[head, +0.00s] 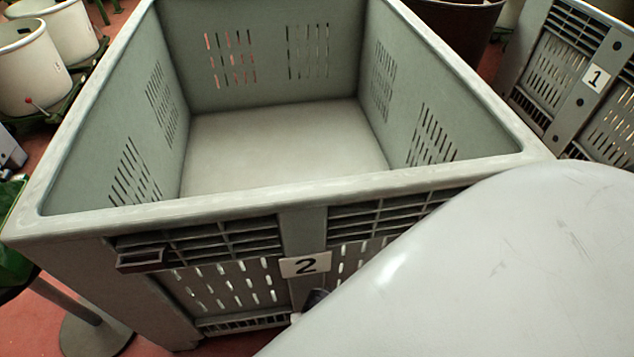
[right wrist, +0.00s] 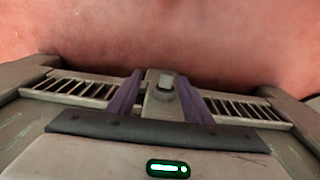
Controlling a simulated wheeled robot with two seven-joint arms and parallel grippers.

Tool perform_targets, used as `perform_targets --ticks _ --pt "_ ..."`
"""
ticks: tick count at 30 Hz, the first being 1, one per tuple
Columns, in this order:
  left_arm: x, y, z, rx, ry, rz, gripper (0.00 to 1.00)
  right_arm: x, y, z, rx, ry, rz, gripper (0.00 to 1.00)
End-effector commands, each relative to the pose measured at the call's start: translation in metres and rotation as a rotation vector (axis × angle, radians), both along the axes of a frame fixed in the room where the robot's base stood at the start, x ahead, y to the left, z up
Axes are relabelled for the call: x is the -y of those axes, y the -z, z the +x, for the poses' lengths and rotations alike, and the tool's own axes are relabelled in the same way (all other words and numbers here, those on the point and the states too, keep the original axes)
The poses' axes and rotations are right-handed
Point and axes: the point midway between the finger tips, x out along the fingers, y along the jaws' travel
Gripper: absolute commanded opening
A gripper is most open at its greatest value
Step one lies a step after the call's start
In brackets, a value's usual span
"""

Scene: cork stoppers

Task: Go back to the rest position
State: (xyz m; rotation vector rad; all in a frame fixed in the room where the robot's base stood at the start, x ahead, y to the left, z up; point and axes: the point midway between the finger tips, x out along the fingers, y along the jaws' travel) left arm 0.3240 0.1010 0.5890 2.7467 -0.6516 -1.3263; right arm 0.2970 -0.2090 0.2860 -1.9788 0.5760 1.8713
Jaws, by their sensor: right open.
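My right gripper (right wrist: 160,90) shows in the right wrist view. Its two purple fingers stand apart, one on each side. A small pale knob on a grey block shows between the fingers; I cannot tell whether it belongs to the slatted grey structure behind. No stopper is clearly visible in the jaws. In the head view a large smooth light-grey surface, apparently my arm, fills the lower right and covers part of crate 2. My left gripper is not in view.
Crate 2 (head: 306,264), grey and open-topped, stands close in front with a bare floor inside. Crate 1 (head: 594,78) stands at the right. White buckets (head: 30,68) stand at the upper left. A round metal stand base (head: 98,335) is at the lower left on the red floor.

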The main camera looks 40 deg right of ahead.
Motion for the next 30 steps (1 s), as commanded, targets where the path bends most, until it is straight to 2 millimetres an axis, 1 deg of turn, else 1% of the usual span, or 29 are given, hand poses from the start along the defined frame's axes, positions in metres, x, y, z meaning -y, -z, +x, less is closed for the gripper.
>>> perform_targets --ticks 1,3,11,14,17,20,21,23,27,30 --pt "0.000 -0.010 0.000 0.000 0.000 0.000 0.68 0.003 -0.009 0.001 0.004 0.000 -0.003 0.46" --pt "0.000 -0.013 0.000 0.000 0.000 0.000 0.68 0.005 -0.012 0.002 0.007 0.000 -0.008 0.46" --pt "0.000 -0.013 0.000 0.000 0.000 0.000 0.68 0.008 -0.012 0.004 0.011 -0.002 -0.012 0.46" --pt "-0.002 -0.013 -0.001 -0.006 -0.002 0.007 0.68 0.003 -0.017 0.004 0.016 -0.019 -0.003 0.46" --pt "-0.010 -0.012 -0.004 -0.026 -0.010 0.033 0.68 -0.011 -0.033 0.004 0.028 -0.074 0.021 0.46" --pt "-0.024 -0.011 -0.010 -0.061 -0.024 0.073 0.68 -0.028 -0.064 0.005 0.055 -0.170 0.051 0.46" --pt "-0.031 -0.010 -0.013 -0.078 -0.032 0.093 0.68 -0.033 -0.080 0.004 0.069 -0.212 0.061 0.46" --pt "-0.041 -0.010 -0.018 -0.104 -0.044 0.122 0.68 -0.037 -0.105 0.004 0.091 -0.278 0.069 0.46" --pt "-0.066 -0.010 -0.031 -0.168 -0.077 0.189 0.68 -0.034 -0.166 -0.002 0.144 -0.417 0.064 0.46" --pt "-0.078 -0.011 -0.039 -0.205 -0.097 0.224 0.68 -0.026 -0.202 -0.007 0.172 -0.490 0.046 0.46"
